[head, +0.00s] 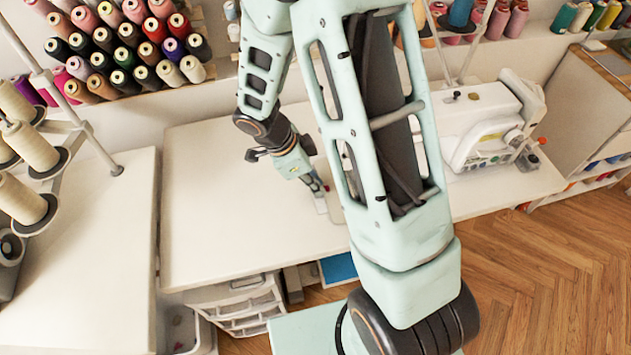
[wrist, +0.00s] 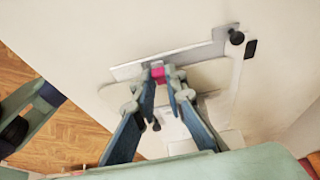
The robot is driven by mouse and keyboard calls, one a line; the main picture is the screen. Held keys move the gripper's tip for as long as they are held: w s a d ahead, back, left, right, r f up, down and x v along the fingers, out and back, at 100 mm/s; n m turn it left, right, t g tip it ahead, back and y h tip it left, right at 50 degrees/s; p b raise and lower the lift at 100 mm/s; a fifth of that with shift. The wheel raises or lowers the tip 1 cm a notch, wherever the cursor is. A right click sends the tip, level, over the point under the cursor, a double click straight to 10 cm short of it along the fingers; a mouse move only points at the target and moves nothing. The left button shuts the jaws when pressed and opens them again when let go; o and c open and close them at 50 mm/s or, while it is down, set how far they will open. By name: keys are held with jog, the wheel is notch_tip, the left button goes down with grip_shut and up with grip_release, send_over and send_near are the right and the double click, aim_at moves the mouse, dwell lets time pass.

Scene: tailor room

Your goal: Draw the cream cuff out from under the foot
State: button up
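In the wrist view my gripper (wrist: 160,82) points down at a flat pale assembly on the white table, its two blue fingers on either side of a narrow gap. A small magenta piece (wrist: 158,74) shows at the fingertips; I cannot tell whether they touch it. A grey bar (wrist: 190,52), perhaps the foot, crosses just beyond the tips. A cream piece (wrist: 208,75), perhaps the cuff, lies flat beside the bar, partly hidden by the fingers. In the head view my gripper (head: 318,186) is low over the table, and the assembly is mostly hidden by my arm.
The white table (head: 215,230) has clear room to the left. A white sewing machine (head: 485,125) stands at right. Thread spools (head: 120,55) fill a rack at the back left, and large cream cones (head: 28,148) stand at far left. A black knob (wrist: 236,37) tops the bar's right end.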

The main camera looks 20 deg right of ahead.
grip_shut()
jog(key=shift+a, duration=0.2)
jog(key=shift+a+b, duration=0.55)
jog(key=shift+a, duration=0.45)
jog(key=shift+r, duration=0.2)
jog(key=shift+a+r+p, duration=0.15)
jog(key=shift+r+p, duration=0.6)
jog(key=shift+r, duration=1.35)
jog(key=shift+s, duration=0.1)
